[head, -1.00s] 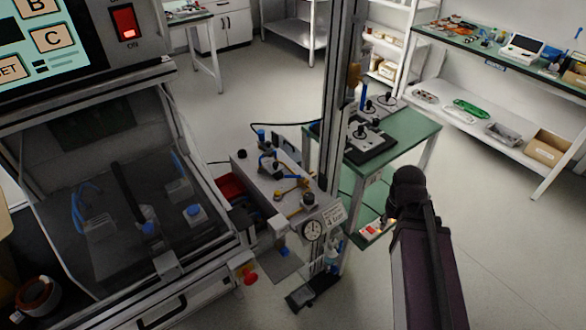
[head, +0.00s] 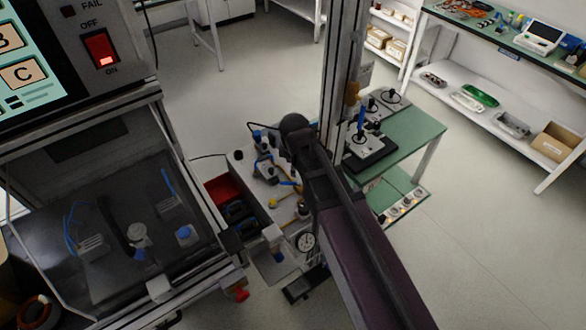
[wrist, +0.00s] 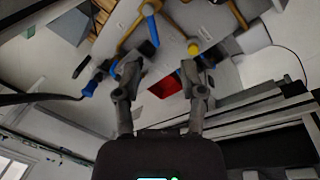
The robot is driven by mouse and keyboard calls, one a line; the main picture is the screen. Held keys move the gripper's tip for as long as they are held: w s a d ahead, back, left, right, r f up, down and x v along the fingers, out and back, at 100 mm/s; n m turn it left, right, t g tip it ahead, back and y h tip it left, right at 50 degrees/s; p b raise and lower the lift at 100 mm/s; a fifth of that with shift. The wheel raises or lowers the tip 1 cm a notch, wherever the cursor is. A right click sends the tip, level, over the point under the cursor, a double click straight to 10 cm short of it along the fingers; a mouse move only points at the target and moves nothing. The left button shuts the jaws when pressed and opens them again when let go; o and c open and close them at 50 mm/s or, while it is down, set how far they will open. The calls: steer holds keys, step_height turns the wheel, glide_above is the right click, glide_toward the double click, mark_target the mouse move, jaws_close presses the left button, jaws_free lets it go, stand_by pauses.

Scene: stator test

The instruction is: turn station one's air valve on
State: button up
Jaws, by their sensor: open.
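A grey pneumatic unit (head: 278,215) stands beside the test cabinet, with a pressure gauge (head: 306,241), yellow tubing and blue-topped fittings (head: 262,145). In the wrist view a blue handle (wrist: 150,9) sits at a brass-coloured pipe, with a yellow knob (wrist: 193,49) to its right. I cannot tell for sure which part is the air valve, or its position. My gripper (wrist: 161,72) is open and empty, its fingers over the unit and apart from the blue handle. In the head view my arm hides the gripper and part of the unit.
The test cabinet (head: 150,285) with a clear cover stands at left, close to the unit. A red bin (head: 222,188) lies between them. A metal post (head: 335,70) rises behind the unit, and a green table (head: 410,140) stands to the right.

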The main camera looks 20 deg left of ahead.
mark_target(286, 183)
steer(key=a+n, duration=0.1)
steer(key=a+r, duration=0.1)
steer(key=a, duration=0.1)
steer(key=shift+w+a+n, duration=0.1)
steer(key=shift+a+n, duration=0.15)
steer(key=shift+n, duration=0.15)
steer(key=shift+w+d+f, duration=0.1)
steer(key=shift+w+f, duration=0.05)
steer(key=shift+f, duration=0.1)
steer(key=f+b, duration=0.4)
steer(key=w+f+b, duration=0.1)
steer(key=f+b, duration=0.3)
steer(key=w+f+b, duration=0.1)
steer(key=f+b, duration=0.4)
steer(key=shift+w+a, duration=0.25)
steer(key=shift+a, duration=0.05)
steer(key=shift+f, duration=0.1)
stand_by(0.5)
jaws_close()
